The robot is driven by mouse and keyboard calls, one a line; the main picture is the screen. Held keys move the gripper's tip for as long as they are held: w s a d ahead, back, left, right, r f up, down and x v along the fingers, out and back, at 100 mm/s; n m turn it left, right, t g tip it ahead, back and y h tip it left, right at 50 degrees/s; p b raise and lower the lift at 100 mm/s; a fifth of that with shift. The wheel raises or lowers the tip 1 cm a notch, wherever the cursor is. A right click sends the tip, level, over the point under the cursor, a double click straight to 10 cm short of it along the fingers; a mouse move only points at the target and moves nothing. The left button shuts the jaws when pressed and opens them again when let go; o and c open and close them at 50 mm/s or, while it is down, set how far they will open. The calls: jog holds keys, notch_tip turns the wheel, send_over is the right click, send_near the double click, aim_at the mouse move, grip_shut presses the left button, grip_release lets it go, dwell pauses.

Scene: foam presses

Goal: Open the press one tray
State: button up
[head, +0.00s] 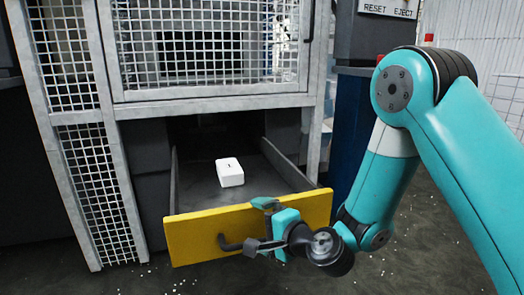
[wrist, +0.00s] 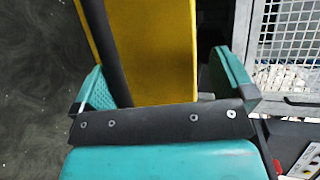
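The press tray (head: 195,190) is a dark drawer pulled out from under the press, with a yellow front panel (head: 195,240) and a black bar handle (head: 232,244). A white block (head: 229,173) lies inside it. My gripper (head: 264,224) is at the right half of the yellow front, close to the handle. In the wrist view my gripper (wrist: 160,68) has its teal fingers wide apart, with the yellow panel (wrist: 155,45) and a dark bar, likely the handle (wrist: 103,45), between them. I see no firm grip; contact with the handle cannot be told.
The press frame with mesh doors (head: 205,45) stands above and behind the tray. A mesh side panel (head: 98,190) is at the left. A blue post (head: 350,130) and a RESET/EJECT sign (head: 388,8) are at the right. The floor in front is open, with white crumbs.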

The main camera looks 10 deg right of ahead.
notch_tip(320, 180, up, 14)
jog(key=w+p, duration=0.1)
jog(key=p, duration=0.6)
jog(key=shift+f+t, duration=0.15)
jog(key=shift+t, duration=0.25)
jog(key=r, duration=0.1)
jog(key=r+p, duration=0.1)
jog(key=r, duration=0.1)
jog(key=shift+s+p, duration=0.3)
jog(key=c, duration=0.8)
jog(key=shift+o, duration=0.2)
jog(key=shift+w+f, duration=0.15)
jog(key=shift+f, duration=0.1)
